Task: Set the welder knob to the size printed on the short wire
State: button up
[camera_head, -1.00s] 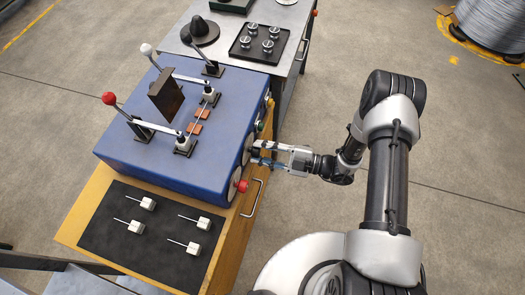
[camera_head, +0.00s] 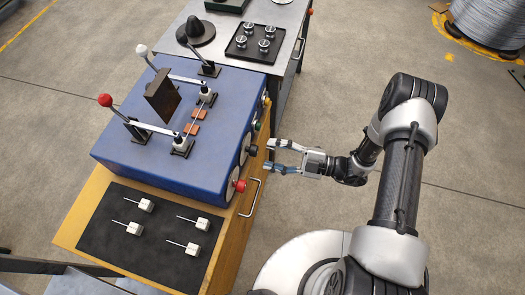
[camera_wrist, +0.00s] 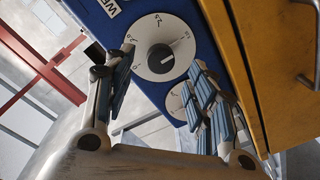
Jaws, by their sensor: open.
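The blue welder (camera_head: 135,162) stands on a wooden cabinet, with dials and knobs on its right face. My gripper (camera_head: 271,156) is open and empty, a short gap off the welder's right face. Its blue-padded fingers show in the wrist view (camera_wrist: 160,85), apart from the knob. White-tagged wires (camera_head: 195,249) lie on a black mat (camera_head: 100,240); any print on them is too small to read.
A second dial (camera_wrist: 174,101) is partly hidden behind a finger. A red button (camera_head: 240,186) sits low on the welder's face. The cabinet handle (camera_head: 251,197) juts out below. A grey table with a black tray (camera_head: 236,52) stands behind.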

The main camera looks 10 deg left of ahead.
jog(key=d, duration=0.7)
jog(key=shift+d, duration=0.2)
jog(key=shift+s, duration=0.1)
jog(key=s+d+r+n+g+h, duration=0.1)
jog(key=s+r+n+g+h, duration=0.3)
jog(key=r+n, duration=0.65)
jog(key=s+d+r+n+g+h, duration=0.15)
jog(key=r+n+h, duration=0.35)
jog(key=r+n, duration=0.55)
jog(key=s+d+r+n+t+h, duration=0.4)
jog(key=r+n, duration=0.1)
jog(key=n, duration=0.6)
jog(key=s+d+r+n+t+h, duration=0.4)
jog(key=s+r+n+t, duration=0.1)
jog(key=n, duration=0.7)
jog(key=shift+r+h, duration=0.3)
jog(key=shift+h, duration=0.1)
jog(key=shift+d+r+n+t, duration=0.25)
jog(key=shift+d+n+t, duration=0.2)
jog(key=shift+n, duration=0.25)
